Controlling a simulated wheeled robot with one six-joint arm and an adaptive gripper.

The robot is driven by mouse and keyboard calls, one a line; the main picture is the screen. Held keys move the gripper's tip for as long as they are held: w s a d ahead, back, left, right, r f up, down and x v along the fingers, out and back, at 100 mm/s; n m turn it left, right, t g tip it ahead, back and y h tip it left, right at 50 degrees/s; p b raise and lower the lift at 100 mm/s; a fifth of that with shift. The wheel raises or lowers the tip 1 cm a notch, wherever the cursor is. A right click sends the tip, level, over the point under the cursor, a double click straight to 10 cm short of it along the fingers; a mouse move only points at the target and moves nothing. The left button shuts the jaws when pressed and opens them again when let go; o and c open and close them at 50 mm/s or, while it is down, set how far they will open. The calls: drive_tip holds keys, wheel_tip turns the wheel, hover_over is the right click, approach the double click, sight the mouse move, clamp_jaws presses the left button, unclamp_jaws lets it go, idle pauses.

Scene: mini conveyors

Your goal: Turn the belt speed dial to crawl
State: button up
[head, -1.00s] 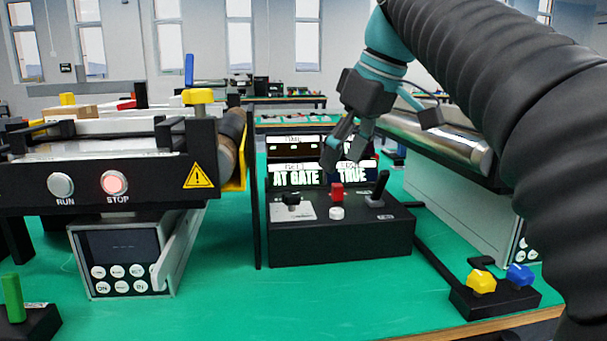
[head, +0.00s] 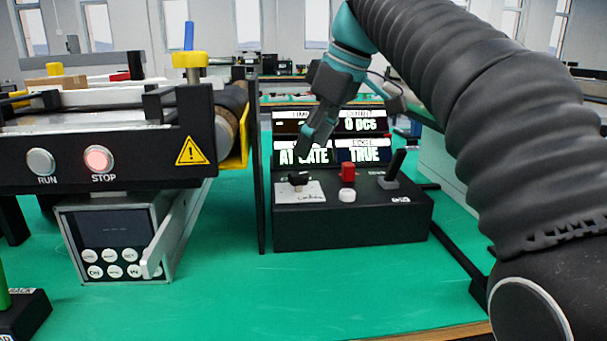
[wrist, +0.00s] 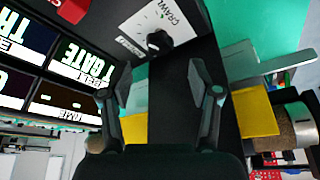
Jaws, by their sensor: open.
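The belt speed dial (head: 299,179) is a small black knob on a white label plate at the left of the black control box (head: 350,225). In the wrist view the dial (wrist: 158,40) sits beside the printed word CRAWL; its exact pointing is hard to read. My gripper (head: 307,150) is just above and behind the dial in the head view, apart from it. In the wrist view my gripper (wrist: 162,85) has its two fingers spread with nothing between them, and the dial lies just beyond the fingertips.
A red button (head: 348,171), a white knob (head: 347,195) and a black lever (head: 394,168) stand right of the dial. Display screens (head: 363,151) stand behind. A conveyor with a RUN and STOP panel (head: 70,165) is at left. Green table (head: 330,290) in front is clear.

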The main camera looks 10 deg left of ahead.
sight(300, 174)
drive_tip(key=b+x, duration=0.1)
drive_tip(key=x, duration=0.4)
drive_tip(key=shift+a+f, duration=0.1)
drive_tip(key=shift+f, duration=0.25)
drive_tip(key=c, duration=1.2)
